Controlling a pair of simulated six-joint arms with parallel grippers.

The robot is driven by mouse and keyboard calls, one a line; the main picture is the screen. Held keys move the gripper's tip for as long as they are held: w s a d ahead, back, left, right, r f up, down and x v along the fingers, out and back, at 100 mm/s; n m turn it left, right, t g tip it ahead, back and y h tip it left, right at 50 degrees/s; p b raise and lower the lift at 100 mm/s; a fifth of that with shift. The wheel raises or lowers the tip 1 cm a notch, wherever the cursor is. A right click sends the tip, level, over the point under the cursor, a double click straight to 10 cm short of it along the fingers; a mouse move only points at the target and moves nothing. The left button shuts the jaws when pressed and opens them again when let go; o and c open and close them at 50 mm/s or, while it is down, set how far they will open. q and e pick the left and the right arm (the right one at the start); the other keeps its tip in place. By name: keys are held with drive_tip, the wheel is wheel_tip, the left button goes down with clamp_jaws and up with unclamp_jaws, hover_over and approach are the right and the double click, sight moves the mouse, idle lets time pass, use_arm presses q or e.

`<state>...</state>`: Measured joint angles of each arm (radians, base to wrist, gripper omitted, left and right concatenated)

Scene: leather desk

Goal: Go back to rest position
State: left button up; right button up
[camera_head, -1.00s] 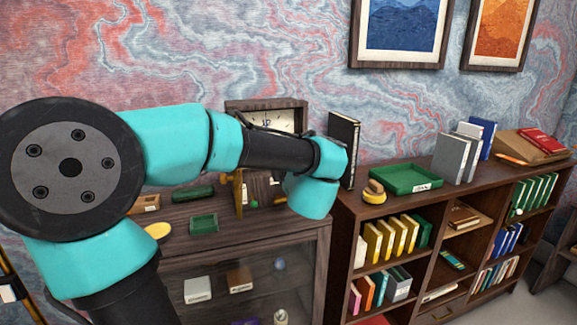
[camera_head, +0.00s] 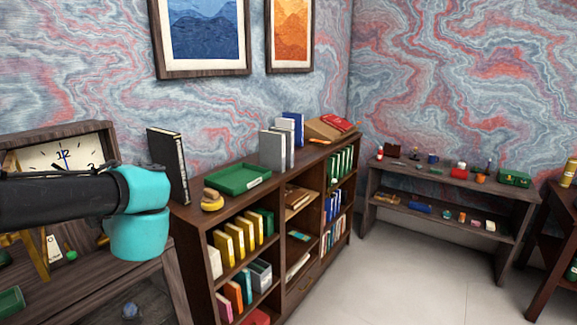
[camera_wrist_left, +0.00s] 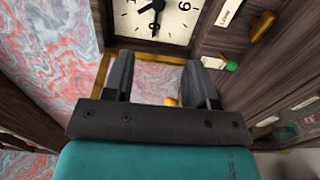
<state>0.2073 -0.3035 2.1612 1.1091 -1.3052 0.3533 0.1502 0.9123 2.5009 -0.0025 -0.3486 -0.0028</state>
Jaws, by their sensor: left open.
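My left arm comes in from the left in the head view, its teal wrist (camera_head: 140,205) in front of the clock's right side and the black book. Its fingers are hidden there. In the left wrist view my left gripper (camera_wrist_left: 158,75) is open, its two dark fingers apart with nothing between them. The clock (camera_head: 60,157) has a dark wooden frame and stands behind the arm; its face also shows above the fingers in the left wrist view (camera_wrist_left: 155,18). My right gripper is in neither view.
The black book (camera_head: 170,165) stands upright on the bookshelf (camera_head: 210,216), close to my wrist. A yellow tape dispenser (camera_head: 211,200) and green tray (camera_head: 238,179) are beside it. A low shelf table (camera_head: 455,184) stands at the right wall. The floor (camera_head: 400,270) between is clear.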

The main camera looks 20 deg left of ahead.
use_arm(q)
drive_tip(key=w+d+f+m+t+h, duration=0.4)
drive_tip(key=w+f+m, duration=0.3)
drive_tip(key=w+f, duration=0.25)
drive_tip(key=w+d+f+m+t+h, duration=0.35)
drive_tip(key=w+f+m, duration=0.35)
drive_tip(key=w+f, duration=0.25)
drive_tip(key=w+d+f+m+h, duration=0.1)
drive_tip(key=d+f+m+h, duration=0.35)
drive_tip(key=f, duration=0.45)
drive_tip(key=w+d+f+m+h, duration=0.2)
drive_tip(key=d+f+m+h, duration=0.15)
drive_tip(key=d+f, duration=0.4)
drive_tip(key=s+d+f+m+g+h, duration=0.2)
drive_tip(key=s+d+f, duration=0.3)
drive_tip(key=f, duration=0.3)
drive_tip(key=s+d+f+m+g+h, duration=0.2)
drive_tip(key=s+d+f+m+g, duration=0.2)
drive_tip(key=f, duration=0.4)
drive_tip(key=s+d+f+m+g+h, duration=0.2)
drive_tip(key=s+d+f+m+g, duration=0.2)
drive_tip(key=s+d+f, duration=0.2)
wheel_tip(320, 180, down, 2)
drive_tip(key=shift+s+d+f, duration=0.2)
drive_tip(key=shift+s+d, duration=0.05)
drive_tip(key=shift+s, duration=0.05)
drive_tip(key=shift+c, duration=0.4)
